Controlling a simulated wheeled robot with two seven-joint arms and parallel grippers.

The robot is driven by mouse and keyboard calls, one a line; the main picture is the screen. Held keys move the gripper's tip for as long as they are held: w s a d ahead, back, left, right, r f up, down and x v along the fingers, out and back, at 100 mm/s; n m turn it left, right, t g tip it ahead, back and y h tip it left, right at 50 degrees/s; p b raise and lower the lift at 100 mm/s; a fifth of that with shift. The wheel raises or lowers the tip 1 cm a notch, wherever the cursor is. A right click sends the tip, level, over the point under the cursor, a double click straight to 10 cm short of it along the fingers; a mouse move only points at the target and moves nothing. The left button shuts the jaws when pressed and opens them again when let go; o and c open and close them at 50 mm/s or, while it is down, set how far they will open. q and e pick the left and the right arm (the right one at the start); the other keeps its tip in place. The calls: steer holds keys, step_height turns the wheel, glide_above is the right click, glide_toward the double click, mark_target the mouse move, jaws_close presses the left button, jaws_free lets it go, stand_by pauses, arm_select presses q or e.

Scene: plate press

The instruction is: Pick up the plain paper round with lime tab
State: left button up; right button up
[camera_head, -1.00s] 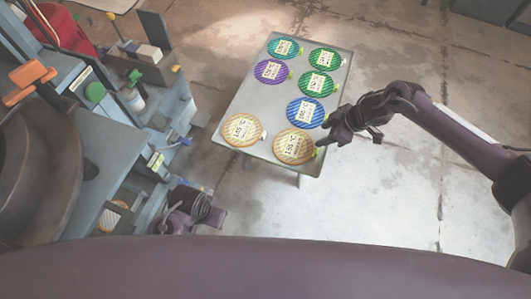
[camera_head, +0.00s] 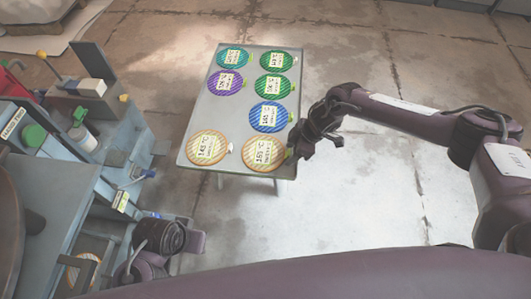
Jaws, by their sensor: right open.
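The plain paper round with lime tab (camera_head: 262,155) lies flat at the near right corner of the grey table. It is cream with tan stripes and a pale label, and its lime tab (camera_head: 288,152) points right. My right gripper (camera_head: 299,150) is open beside that tab at the table's right edge. I cannot tell whether its fingers touch or straddle the tab. A similar tan round (camera_head: 205,148) with a white tab lies to the left. Part of my left arm's end (camera_head: 168,243) shows at the lower left; its jaws are not clear.
The table (camera_head: 225,118) also bears several teal, green, purple and blue rounds behind the tan ones. A blue-grey bench (camera_head: 120,150) with bottles and small parts stands at the left. Bare concrete floor (camera_head: 390,200) lies open at the right.

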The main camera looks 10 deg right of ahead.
steer(key=shift+c, duration=0.3)
steer(key=c, duration=1)
steer(key=shift+r, duration=0.1)
